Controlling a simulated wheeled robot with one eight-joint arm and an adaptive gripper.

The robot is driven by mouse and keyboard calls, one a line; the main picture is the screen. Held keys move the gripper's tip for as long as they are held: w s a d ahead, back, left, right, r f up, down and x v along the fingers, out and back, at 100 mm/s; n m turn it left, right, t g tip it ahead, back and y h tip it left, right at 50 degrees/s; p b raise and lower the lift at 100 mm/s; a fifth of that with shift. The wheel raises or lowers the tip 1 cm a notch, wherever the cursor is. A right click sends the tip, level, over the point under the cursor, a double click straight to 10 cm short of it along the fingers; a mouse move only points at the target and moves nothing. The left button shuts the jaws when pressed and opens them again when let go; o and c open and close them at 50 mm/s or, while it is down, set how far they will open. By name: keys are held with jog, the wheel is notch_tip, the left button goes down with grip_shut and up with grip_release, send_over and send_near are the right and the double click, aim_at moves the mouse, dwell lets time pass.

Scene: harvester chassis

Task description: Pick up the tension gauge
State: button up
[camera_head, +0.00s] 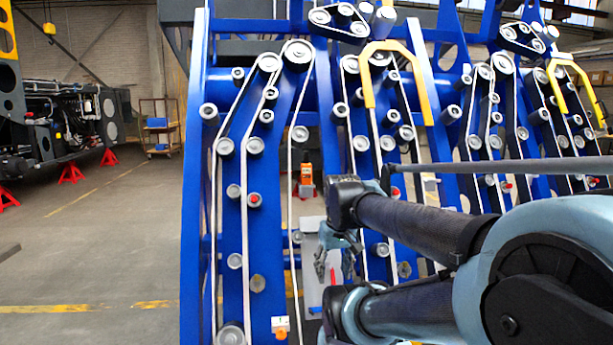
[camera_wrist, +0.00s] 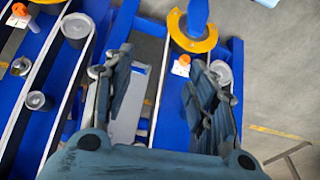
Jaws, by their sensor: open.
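I cannot tell for sure which thing is the tension gauge. A small upright orange and dark device (camera_head: 306,178) stands behind the blue frame, in the head view's middle. A smaller orange and white piece (camera_head: 280,325) sits low on the frame; a similar one (camera_wrist: 182,65) shows near my right finger in the wrist view. My gripper (camera_head: 335,262) is in front of the frame, at lower centre. In the wrist view my gripper (camera_wrist: 160,60) has its two fingers wide apart, with nothing held between them. A grey panel (camera_wrist: 130,100) lies beyond the gap.
The blue frame (camera_head: 190,230) with white belts and grey rollers fills the middle and right. Yellow brackets (camera_head: 369,85) stick out from it. A red-tipped roller (camera_head: 254,199) is near. Open floor (camera_head: 90,250) lies at left, with a machine on red stands behind.

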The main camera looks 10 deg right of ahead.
jog(key=w+r+n, duration=0.4)
jog(key=w+r, duration=0.8)
jog(key=r, duration=0.2)
notch_tip(320, 180, up, 17)
jog(key=n+g+y, duration=0.2)
jog(key=n+y, duration=0.2)
jog(key=n, duration=0.9)
send_over(307, 163)
jog(key=w+d, duration=0.2)
jog(key=d, duration=0.5)
jog(key=x, duration=1.1)
jog(key=shift+s+a, duration=0.3)
jog(key=shift+a, duration=0.15)
jog(key=shift+a+x, duration=0.15)
jog(key=shift+x, duration=1.15)
jog(key=shift+a+x, duration=0.1)
jog(key=shift+x, duration=1.2)
jog(key=shift+r, duration=0.15)
grip_shut()
